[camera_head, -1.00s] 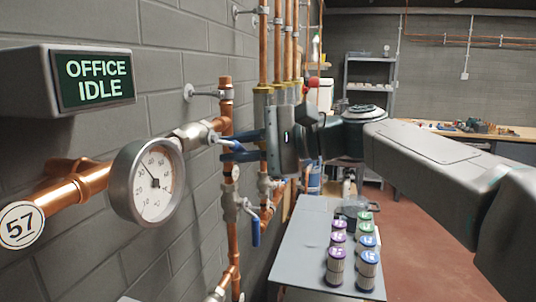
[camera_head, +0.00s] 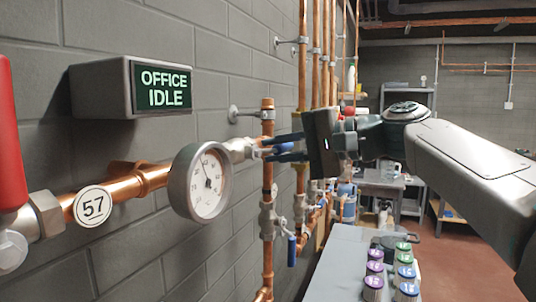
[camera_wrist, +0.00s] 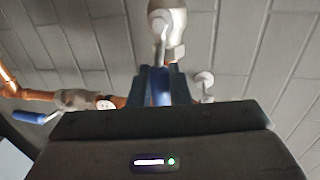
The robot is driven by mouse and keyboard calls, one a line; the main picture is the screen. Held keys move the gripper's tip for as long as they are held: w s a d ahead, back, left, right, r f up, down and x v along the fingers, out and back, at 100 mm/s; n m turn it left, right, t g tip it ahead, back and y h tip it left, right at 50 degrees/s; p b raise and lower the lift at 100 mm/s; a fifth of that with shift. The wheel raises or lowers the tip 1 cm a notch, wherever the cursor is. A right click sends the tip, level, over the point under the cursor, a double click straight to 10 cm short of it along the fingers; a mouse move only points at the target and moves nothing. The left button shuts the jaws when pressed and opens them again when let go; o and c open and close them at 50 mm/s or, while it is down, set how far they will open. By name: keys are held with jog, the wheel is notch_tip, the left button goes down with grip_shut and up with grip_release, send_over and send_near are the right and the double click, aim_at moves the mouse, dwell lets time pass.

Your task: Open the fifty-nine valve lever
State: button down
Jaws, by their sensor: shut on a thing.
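A valve (camera_head: 240,149) with a blue-handled lever sits on copper pipe just behind the round gauge. My gripper (camera_head: 284,147) reaches the lever from the right, its dark fingers shut on the blue handle (camera_head: 286,150). In the wrist view the blue handle (camera_wrist: 160,86) lies between the two fingers, below the silver valve body (camera_wrist: 166,24). The handle is partly hidden by the fingers. No tag reading 59 is legible; the small round tag (camera_wrist: 105,102) in the wrist view is too small to read.
A gauge (camera_head: 202,182), a "57" tag (camera_head: 93,206) and a red lever (camera_head: 10,135) are at the left. The "OFFICE IDLE" sign box (camera_head: 135,88) juts from the wall. Another blue lever (camera_head: 291,251) hangs below. A grey table (camera_head: 335,265) holds several lidded jars.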

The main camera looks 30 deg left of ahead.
jog(key=shift+r, duration=0.1)
jog(key=c, duration=1.4)
grip_release()
jog(key=v, duration=1.4)
jog(key=shift+b, duration=0.3)
jog(key=shift+a, duration=0.1)
jog(key=d+f+m+t+h+p, duration=0.2)
jog(key=d+f+h, duration=0.25)
jog(key=f, duration=0.55)
jog(key=d+f+m+t+h+p, duration=0.25)
jog(key=d+f, duration=0.35)
jog(key=f, duration=0.3)
jog(key=s+d+f+n+h+p, duration=0.1)
jog(key=s+d+f+h, duration=0.3)
jog(key=s+d+f, duration=0.2)
jog(key=s+d+f+n+h+p, duration=0.1)
jog(key=s+d+f+h, duration=0.3)
jog(key=s+d+f, duration=0.3)
jog(key=d+f, duration=0.4)
jog(key=f, duration=0.1)
jog(key=shift+n+h, duration=0.3)
jog(key=shift+n, duration=0.05)
